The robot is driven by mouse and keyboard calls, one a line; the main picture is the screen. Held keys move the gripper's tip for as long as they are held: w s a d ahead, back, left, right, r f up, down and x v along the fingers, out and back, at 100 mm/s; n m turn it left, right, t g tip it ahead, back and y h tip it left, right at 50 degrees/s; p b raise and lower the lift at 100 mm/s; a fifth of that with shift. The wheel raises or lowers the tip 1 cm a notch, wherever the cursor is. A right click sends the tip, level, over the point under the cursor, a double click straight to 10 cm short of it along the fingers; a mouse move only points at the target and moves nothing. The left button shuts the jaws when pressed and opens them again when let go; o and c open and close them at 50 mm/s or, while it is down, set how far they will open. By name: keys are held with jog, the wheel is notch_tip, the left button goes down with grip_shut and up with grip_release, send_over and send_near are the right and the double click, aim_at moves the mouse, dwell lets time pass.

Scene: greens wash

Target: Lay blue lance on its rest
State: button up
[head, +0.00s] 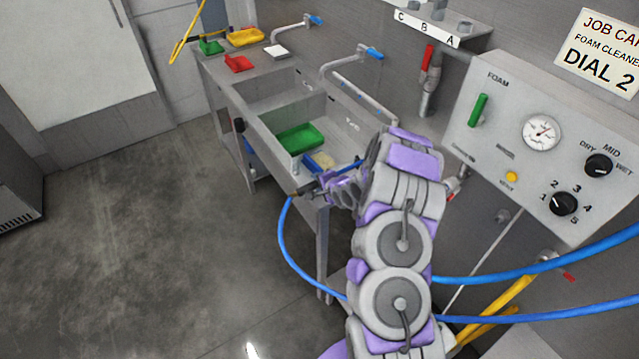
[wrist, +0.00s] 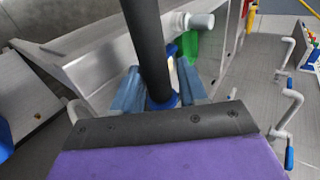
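My gripper (head: 328,188) is over the near end of the steel sink bench in the head view. In the wrist view my gripper (wrist: 160,90) has its two grey-blue fingers on either side of the blue lance, a black tube (wrist: 146,45) with a blue collar (wrist: 163,101). The fingers appear closed on it. In the head view the lance is mostly hidden by my arm; a blue hose (head: 283,235) loops down from near my gripper. I cannot make out the lance's rest with certainty in either view.
The sink bench (head: 265,100) holds a green tray (head: 300,138) in its basin. Red (head: 239,64) and yellow (head: 247,37) trays stand at its far end. Taps rise along the wall side. A foam control panel (head: 545,135) is at right. Open floor (head: 140,210) lies left.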

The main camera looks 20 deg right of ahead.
jog(key=shift+o, duration=1.4)
jog(key=v, duration=1.7)
jog(key=shift+s, duration=0.2)
jog(key=s+a+r+n+g+b, duration=0.2)
jog(key=s+a+r+n+g, duration=0.2)
jog(key=s, duration=0.8)
jog(key=s+a+r+n+g+h+b, duration=0.1)
jog(key=s+a+r+n+g, duration=0.3)
jog(key=s, duration=0.8)
jog(key=s+a+r+n+g+b, duration=0.4)
jog(key=s+a+n, duration=0.3)
jog(key=s, duration=0.5)
jog(key=shift+s+a+r+n+h, duration=0.15)
jog(key=shift+s+a+n+h, duration=0.25)
jog(key=shift+a, duration=0.4)
